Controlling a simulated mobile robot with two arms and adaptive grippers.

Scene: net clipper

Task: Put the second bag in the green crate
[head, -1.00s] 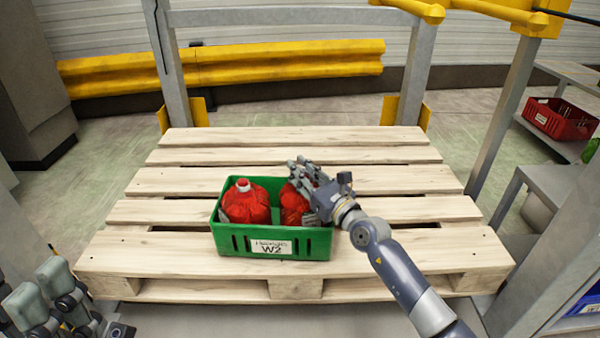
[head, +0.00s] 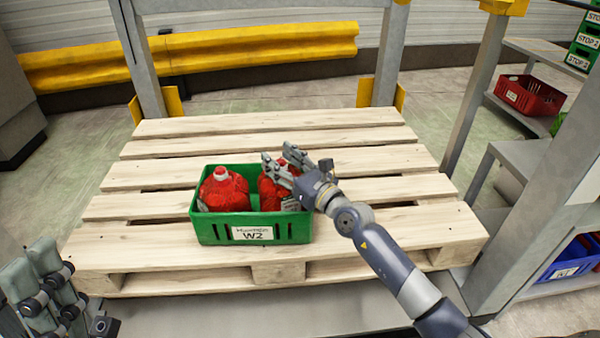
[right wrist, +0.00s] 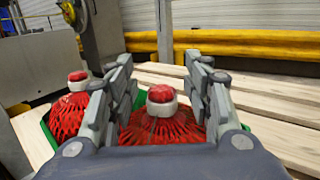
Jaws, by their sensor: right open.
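The green crate (head: 212,229), labelled W2, stands on the wooden pallet. Two red net bags with white-and-red tops are inside it. The left bag (head: 224,190) sits in the crate's left half and also shows in the right wrist view (right wrist: 68,118). The right bag (head: 270,193) is in the right half, partly hidden by my gripper. My right gripper (head: 280,163) is open over the right bag. In the right wrist view that bag's top (right wrist: 161,100) shows between the spread fingers. My left gripper (head: 35,278) is at the lower left, away from the crate; its jaw state is unclear.
The pallet (head: 240,122) is bare around the crate. Metal posts and a yellow rail (head: 200,52) stand behind it. At the right, shelves hold a red crate (head: 530,97), a blue crate (head: 572,262) and green crates (head: 585,45).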

